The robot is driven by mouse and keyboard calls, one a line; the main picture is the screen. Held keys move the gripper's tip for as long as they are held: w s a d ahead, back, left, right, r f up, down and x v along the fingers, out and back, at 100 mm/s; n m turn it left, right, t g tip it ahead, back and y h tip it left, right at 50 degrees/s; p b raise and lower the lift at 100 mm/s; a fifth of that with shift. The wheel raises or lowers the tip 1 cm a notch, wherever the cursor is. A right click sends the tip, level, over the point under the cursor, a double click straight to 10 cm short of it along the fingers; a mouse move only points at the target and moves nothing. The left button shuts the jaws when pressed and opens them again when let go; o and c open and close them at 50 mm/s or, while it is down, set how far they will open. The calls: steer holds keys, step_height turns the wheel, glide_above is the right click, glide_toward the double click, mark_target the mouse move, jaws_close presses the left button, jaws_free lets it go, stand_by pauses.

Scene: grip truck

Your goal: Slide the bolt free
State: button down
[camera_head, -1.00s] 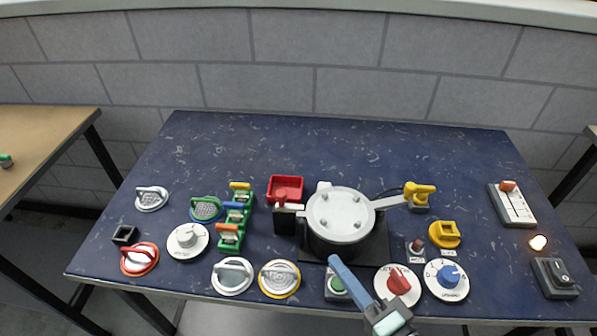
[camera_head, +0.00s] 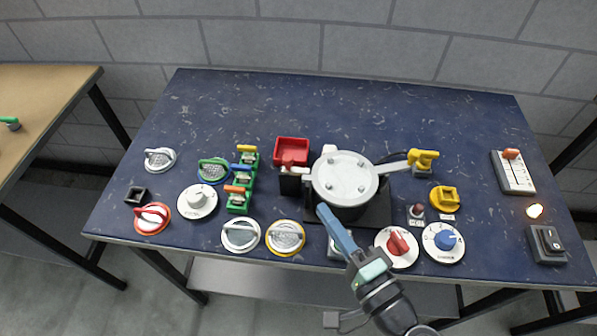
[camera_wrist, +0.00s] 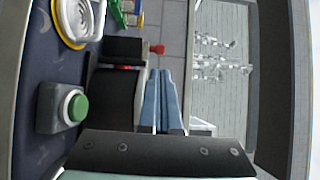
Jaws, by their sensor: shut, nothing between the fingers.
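My gripper (camera_head: 323,209) is shut and empty, its blue fingers pressed together just in front of the silver-lidded pot (camera_head: 345,178). In the wrist view the fingers (camera_wrist: 161,74) point towards dark blocks by the pot. I cannot tell for certain which part is the bolt. Three latch-like pieces with yellow (camera_head: 247,149), blue (camera_head: 245,168) and orange (camera_head: 235,190) tops stand on green bases left of the pot, apart from my gripper. A yellow handle-like piece (camera_head: 423,160) stands to the pot's right, by its long handle.
Round dials (camera_head: 443,242) and disc handles (camera_head: 285,237) line the front edge. A green button (camera_wrist: 76,107) sits close to my fingers. A red open box (camera_head: 291,150) lies behind the pot's left side. A switch box (camera_head: 546,243) stands at right. The table's back is clear.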

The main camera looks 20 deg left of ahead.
mark_target(290, 164)
steer(key=x, duration=1)
steer(key=shift+w+a+p, duration=0.15)
steer(key=shift+p, duration=0.25)
steer(key=a, duration=0.1)
steer(key=s+a, duration=0.1)
steer(key=a, duration=0.1)
